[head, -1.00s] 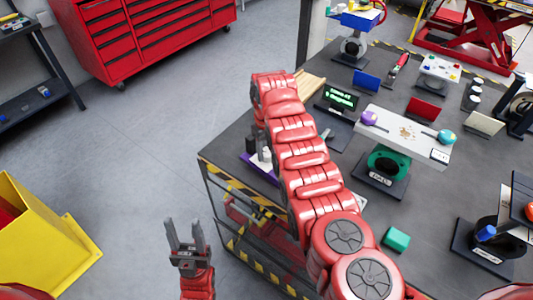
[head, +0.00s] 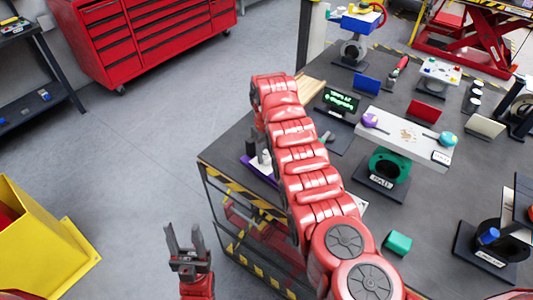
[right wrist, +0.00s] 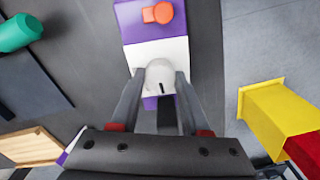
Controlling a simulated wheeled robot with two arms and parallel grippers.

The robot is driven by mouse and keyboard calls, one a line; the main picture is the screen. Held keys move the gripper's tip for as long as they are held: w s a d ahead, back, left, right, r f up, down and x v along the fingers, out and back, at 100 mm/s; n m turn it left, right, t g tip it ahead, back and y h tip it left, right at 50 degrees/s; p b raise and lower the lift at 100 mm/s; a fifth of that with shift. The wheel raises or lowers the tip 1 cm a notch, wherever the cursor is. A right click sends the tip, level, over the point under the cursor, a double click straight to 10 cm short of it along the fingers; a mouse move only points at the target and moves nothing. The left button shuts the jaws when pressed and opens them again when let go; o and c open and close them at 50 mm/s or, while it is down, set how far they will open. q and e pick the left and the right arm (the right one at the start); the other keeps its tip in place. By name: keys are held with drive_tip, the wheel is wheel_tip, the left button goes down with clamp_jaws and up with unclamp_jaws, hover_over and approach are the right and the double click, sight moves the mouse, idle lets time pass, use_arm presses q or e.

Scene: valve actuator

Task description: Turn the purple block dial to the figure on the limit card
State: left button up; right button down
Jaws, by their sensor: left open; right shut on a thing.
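The purple block (head: 262,170) sits at the table's left edge in the head view, mostly behind my right arm. In the right wrist view the purple block (right wrist: 135,22) has a white middle band and an orange knob (right wrist: 158,13). My right gripper (right wrist: 160,92) is shut on a whitish round dial (right wrist: 160,72) with a short black mark; its fingers also show in the head view (head: 257,150). The figure the mark points to is unreadable. My left gripper (head: 185,240) is open and empty, left of the table. I cannot tell which card is the limit card.
A black display (head: 341,99) with blurred green text stands behind my right arm. A teal block (head: 398,242) lies at the front.

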idle(0.4)
drive_tip(key=shift+c, duration=1.9)
unclamp_jaws()
wheel_tip(320, 180, up, 8)
drive_tip(key=b, duration=0.3)
drive_tip(key=shift+r, duration=0.2)
wheel_tip(320, 180, up, 8)
drive_tip(key=p, duration=0.6)
hover_over(266, 155)
drive_tip(key=shift+s+r+p, duration=0.1)
drive_tip(key=shift+r+p, duration=0.45)
drive_tip(key=shift+p, duration=0.1)
